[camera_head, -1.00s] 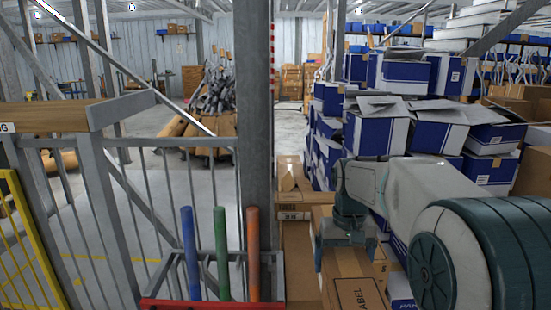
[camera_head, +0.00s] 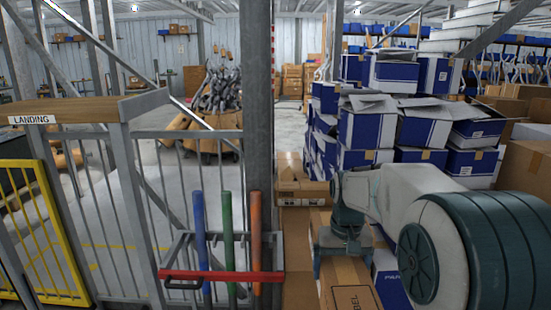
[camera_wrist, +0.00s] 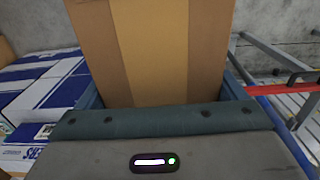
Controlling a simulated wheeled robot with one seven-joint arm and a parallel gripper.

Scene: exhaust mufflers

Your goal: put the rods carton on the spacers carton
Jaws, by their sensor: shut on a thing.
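My gripper (camera_wrist: 160,95) is shut on a plain brown cardboard carton (camera_wrist: 165,45), with one finger on each side of it. In the head view the carton (camera_head: 352,290) hangs below my wrist, with part of a label print showing at the lower edge. I cannot read a name on it, so I cannot confirm that it is the rods carton. I cannot make out which carton is the spacers carton.
Blue-and-white cartons (camera_head: 370,130) are piled on the right, with brown boxes (camera_head: 303,180) beside the steel post (camera_head: 257,110). A red-barred rack with coloured poles (camera_head: 228,240) and a railing marked LANDING (camera_head: 35,119) stand left. Grey floor shows beyond.

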